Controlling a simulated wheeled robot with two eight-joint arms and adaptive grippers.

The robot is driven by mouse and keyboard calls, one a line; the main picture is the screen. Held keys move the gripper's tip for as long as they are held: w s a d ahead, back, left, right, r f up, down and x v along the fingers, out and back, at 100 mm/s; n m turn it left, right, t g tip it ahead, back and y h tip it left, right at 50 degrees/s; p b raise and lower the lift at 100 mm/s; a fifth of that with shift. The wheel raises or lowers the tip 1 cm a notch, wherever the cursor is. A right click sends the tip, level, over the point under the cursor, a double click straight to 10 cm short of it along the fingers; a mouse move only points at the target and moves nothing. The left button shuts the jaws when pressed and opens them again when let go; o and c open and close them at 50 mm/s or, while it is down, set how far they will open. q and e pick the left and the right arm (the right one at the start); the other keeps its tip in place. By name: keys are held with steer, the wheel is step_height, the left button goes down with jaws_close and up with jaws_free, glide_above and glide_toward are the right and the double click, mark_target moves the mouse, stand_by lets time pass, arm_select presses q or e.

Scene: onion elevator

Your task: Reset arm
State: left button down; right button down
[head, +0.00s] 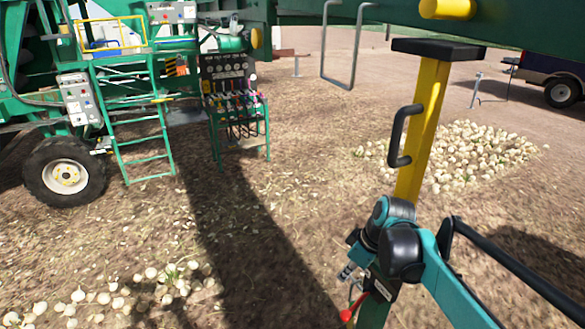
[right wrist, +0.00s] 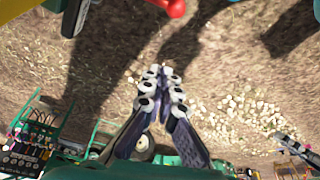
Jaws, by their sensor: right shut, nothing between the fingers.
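My right arm reaches in from the lower right in the head view, with its teal and black wrist in front of a yellow post (head: 424,120). My right gripper (head: 347,272) is partly hidden behind the wrist and sits beside the post's lower part. In the right wrist view the fingers of this gripper (right wrist: 163,72) are together and hold nothing, with bare ground beyond them. A red knob (head: 346,315) on a lever is just below the gripper in the head view; a red part (right wrist: 172,7) shows at the top of the wrist view, apart from the fingers.
A black handle (head: 398,136) juts from the yellow post, under a green beam (head: 400,15). A green machine with a ladder (head: 140,125) and a lever stand (head: 238,105) is at the left. Onions lie in a pile (head: 470,150) and a row (head: 120,295). Open dirt lies between.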

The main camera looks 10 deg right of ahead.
steer(key=s+a+f+m+t+h+b, duration=0.15)
steer(key=s+f+m+b, duration=0.35)
steer(key=s+f+b, duration=0.5)
steer(key=s+a+f+m+t+h+b, duration=0.1)
steer(key=s+f+m+t+b, duration=0.3)
steer(key=f+b, duration=0.65)
step_height(320, 180, up, 21)
steer(key=n+g+y+p, duration=0.1)
steer(key=n+g+p, duration=0.4)
steer(key=p, duration=1.7)
glide_above(358, 303)
steer(key=s+a, duration=0.1)
steer(key=a, duration=0.4)
steer(key=f, duration=0.8)
steer(key=f+b, duration=0.1)
steer(key=f, duration=0.2)
steer(key=shift+s+f, duration=0.25)
steer(key=shift+f, duration=0.15)
steer(key=shift+w+f, duration=0.1)
